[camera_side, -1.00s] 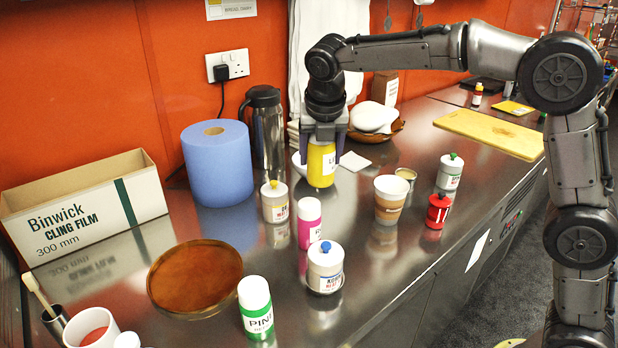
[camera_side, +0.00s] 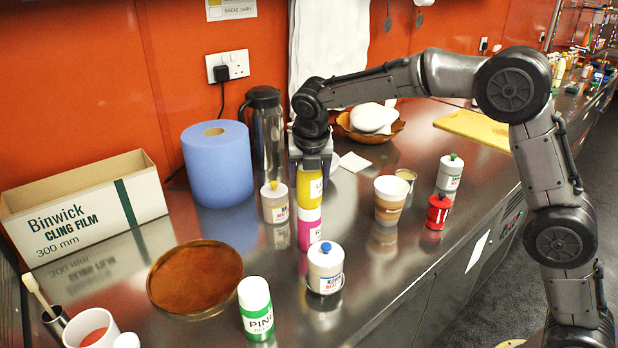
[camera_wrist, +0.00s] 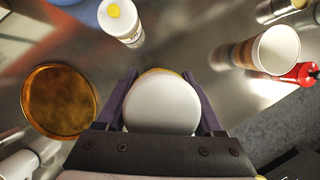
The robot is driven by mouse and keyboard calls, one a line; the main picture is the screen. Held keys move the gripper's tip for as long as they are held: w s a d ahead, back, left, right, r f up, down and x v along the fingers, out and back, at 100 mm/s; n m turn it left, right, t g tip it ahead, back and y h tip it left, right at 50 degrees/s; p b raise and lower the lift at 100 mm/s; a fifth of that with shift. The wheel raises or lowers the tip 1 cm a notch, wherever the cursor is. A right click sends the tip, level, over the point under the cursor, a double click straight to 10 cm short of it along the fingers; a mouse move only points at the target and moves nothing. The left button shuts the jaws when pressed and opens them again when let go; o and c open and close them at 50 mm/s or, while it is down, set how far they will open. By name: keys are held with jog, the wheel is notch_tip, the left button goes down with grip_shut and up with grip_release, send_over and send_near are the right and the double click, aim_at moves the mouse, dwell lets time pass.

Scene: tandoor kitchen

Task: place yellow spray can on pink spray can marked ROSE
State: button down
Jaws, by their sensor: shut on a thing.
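The yellow spray can (camera_side: 309,188) stands upright directly above the pink spray can (camera_side: 309,229) in the side view. Its bottom meets the pink can's white top, with no clear gap visible. My gripper (camera_side: 312,165) comes from above and is shut on the yellow can's upper part. In the wrist view the yellow can's round white top (camera_wrist: 162,105) fills the space between the two fingers and hides the pink can below. The pink can stands on the steel counter; its label is too small to read fully.
A yellow-knobbed jar (camera_side: 275,204) stands close left, and a blue-knobbed jar (camera_side: 325,270) in front. A paper cup (camera_side: 390,203), a red bottle (camera_side: 437,212) and a green-knobbed jar (camera_side: 449,174) stand to the right. A brown plate (camera_side: 196,278) and a green PINE can (camera_side: 256,312) are front left.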

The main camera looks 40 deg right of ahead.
grip_release()
jog(key=shift+f, duration=0.1)
jog(key=shift+a+r, duration=0.1)
jog(key=shift+r, duration=0.35)
jog(key=v, duration=1)
jog(key=s+d+r+m+y, duration=0.1)
jog(key=s+d+r+m, duration=0.25)
jog(key=s+m, duration=0.35)
jog(key=s+d+f+m, duration=0.1)
jog(key=s+f+m, duration=0.2)
jog(key=s+m, duration=0.4)
jog(key=s+d+f+m+t+y, duration=0.1)
jog(key=s+d+f+m, duration=0.1)
jog(key=s+m, duration=0.5)
jog(key=s+d+f+m, duration=0.1)
jog(key=s+f+m, duration=0.3)
jog(key=s+m, duration=0.3)
jog(key=shift+s+d+f+m+t+y, duration=0.1)
jog(key=shift+s+f+m+t+y, duration=0.05)
jog(key=shift+s, duration=0.75)
jog(key=shift+s+d+f+m+t+y, duration=0.1)
jog(key=shift+s, duration=0.8)
jog(key=shift+s+d+f+m+t+y, duration=0.1)
jog(key=shift+s+f+m+t+y, duration=0.05)
jog(key=shift+s, duration=0.75)
